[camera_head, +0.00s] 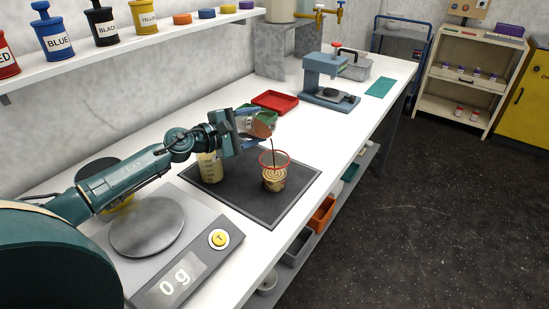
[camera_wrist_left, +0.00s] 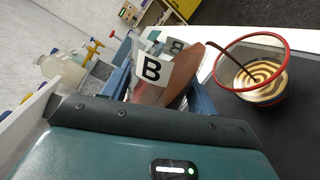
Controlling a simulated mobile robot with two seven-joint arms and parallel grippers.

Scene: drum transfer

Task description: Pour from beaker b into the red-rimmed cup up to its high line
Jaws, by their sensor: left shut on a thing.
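My left gripper (camera_head: 238,131) is shut on beaker b (camera_wrist_left: 152,70), which carries a "B" label. The beaker is tilted on its side above the mat, with red-brown liquid at its lip (camera_head: 263,129). A thin dark brown stream runs from the lip into the red-rimmed cup (camera_head: 273,179). The cup also shows in the left wrist view (camera_wrist_left: 282,62), upright, with a brown and cream swirl on the liquid inside. I cannot make out its high line. My right gripper is not in view.
Another beaker with pale yellow liquid (camera_head: 210,168) stands on the dark mat (camera_head: 245,203), left of the cup and below my gripper. A scale (camera_head: 190,262) reading 0 g is in front. A red tray (camera_head: 275,102) and a blue-grey press (camera_head: 325,80) stand behind.

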